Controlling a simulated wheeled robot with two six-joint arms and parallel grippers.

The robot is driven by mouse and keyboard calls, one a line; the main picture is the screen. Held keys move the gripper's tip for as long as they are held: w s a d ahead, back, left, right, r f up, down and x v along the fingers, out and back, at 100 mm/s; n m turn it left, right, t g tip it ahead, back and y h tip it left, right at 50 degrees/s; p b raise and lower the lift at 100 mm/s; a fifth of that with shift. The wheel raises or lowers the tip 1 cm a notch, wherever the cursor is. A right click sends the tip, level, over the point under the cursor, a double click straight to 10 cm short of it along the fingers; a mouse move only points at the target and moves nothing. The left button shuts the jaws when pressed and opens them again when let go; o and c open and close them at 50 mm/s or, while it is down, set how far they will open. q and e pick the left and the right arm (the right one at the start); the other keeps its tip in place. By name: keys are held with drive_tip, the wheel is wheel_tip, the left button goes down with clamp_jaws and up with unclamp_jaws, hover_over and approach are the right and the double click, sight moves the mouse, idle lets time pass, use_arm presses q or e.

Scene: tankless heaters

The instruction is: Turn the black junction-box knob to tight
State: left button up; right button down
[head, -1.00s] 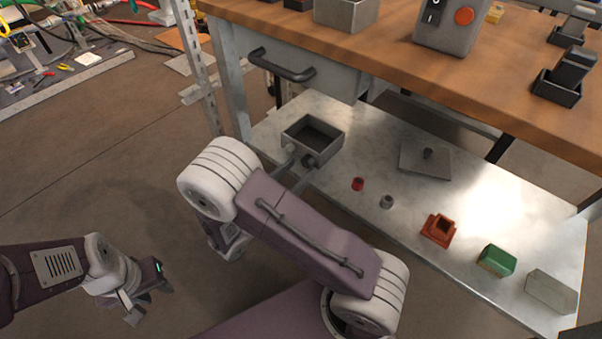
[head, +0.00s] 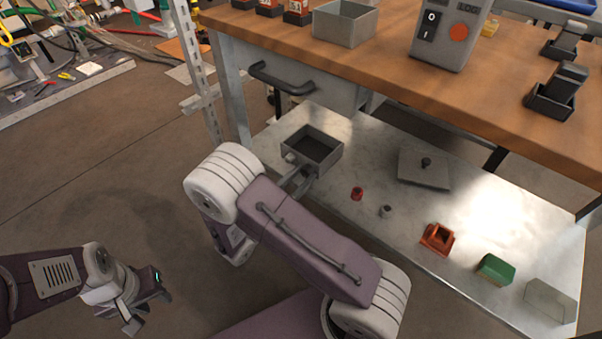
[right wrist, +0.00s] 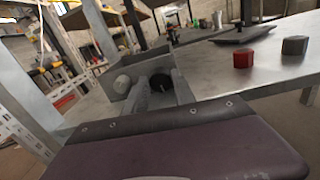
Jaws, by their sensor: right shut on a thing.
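The grey open-topped junction box (head: 325,134) stands on the metal lower shelf, with knobs on its front face. In the right wrist view, the black knob (right wrist: 161,83) sits between the two fingers of my right gripper (right wrist: 163,88), which is shut on it. A pale grey knob (right wrist: 122,84) is just left of the fingers, apart from the black knob. In the head view, my right gripper (head: 298,180) reaches the box front and largely hides the black knob. My left gripper (head: 147,309) hangs empty over the floor at lower left, its fingers apart.
The shelf (head: 385,240) also holds a grey lid plate (head: 424,170), a red cap (head: 357,194), a grey cap (head: 386,211), an orange part (head: 437,239) and a green block (head: 496,269).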

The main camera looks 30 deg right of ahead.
drive_tip(key=c, duration=1)
unclamp_jaws()
drive_tip(key=shift+c, duration=0.2)
drive_tip(key=p+v, duration=0.4)
drive_tip(key=v, duration=0.5)
drive_tip(key=shift+s, duration=0.1)
